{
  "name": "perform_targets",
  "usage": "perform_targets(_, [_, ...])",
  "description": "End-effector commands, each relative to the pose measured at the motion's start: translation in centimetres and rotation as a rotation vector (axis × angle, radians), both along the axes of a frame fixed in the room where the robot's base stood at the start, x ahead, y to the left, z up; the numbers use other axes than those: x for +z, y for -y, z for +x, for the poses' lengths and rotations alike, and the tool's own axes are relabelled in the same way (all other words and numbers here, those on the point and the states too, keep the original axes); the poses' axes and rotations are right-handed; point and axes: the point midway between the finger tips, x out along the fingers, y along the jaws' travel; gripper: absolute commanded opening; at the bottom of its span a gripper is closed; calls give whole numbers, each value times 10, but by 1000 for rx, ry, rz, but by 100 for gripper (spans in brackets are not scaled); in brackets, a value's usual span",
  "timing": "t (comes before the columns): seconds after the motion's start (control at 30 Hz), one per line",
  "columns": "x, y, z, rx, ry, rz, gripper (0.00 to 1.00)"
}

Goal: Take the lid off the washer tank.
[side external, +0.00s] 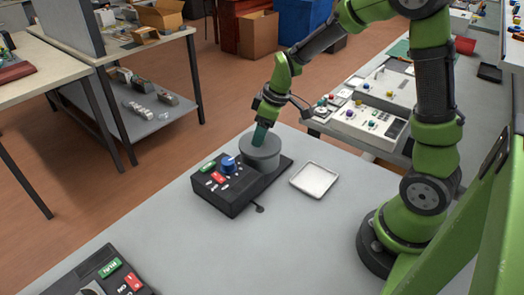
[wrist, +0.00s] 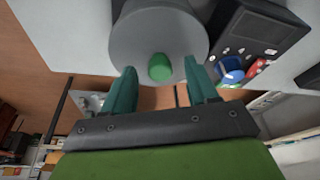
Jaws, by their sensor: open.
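In the wrist view my gripper (wrist: 161,77) is open, with one finger on each side of the green knob and gaps on both sides. The knob is hidden behind the fingers in the side view.
The box carries a blue knob (side external: 229,163) and red and green labels. A square silver tray (side external: 314,180) lies to its right on the grey table (side external: 290,245). Another black box (side external: 103,272) is at the lower left.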

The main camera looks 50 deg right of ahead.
Motion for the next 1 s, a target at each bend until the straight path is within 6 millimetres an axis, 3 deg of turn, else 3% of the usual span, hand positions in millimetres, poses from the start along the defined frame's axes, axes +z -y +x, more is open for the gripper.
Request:
perform_targets(0.27, [-2, -1, 1, 0, 0, 1, 55])
perform_targets(0.63, [-2, 0, 1, 0, 0, 0, 0])
perform_targets(1.0, [3, 0, 1, 1, 3, 0, 0])
